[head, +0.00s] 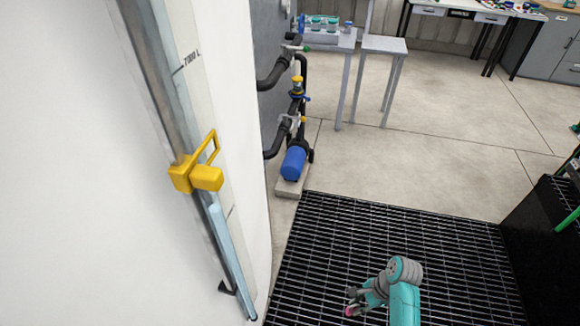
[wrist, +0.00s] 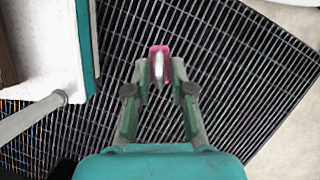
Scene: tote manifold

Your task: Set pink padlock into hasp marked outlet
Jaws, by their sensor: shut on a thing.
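The pink padlock (wrist: 153,48) is held between the fingertips of my gripper (wrist: 159,75) in the wrist view, over the black grating. A pale grey or white part shows in the middle of the padlock. In the head view my gripper (head: 352,302) is low at the bottom, right of the white tank, with a small pink spot at its tip. My gripper is shut on the padlock. I cannot make out a hasp marked outlet in either view.
A white tank (head: 80,150) with a yellow sight-gauge fitting (head: 194,175) fills the left. Black pipes and a blue pump (head: 293,164) stand beyond it. Black grating (head: 400,235) covers the floor.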

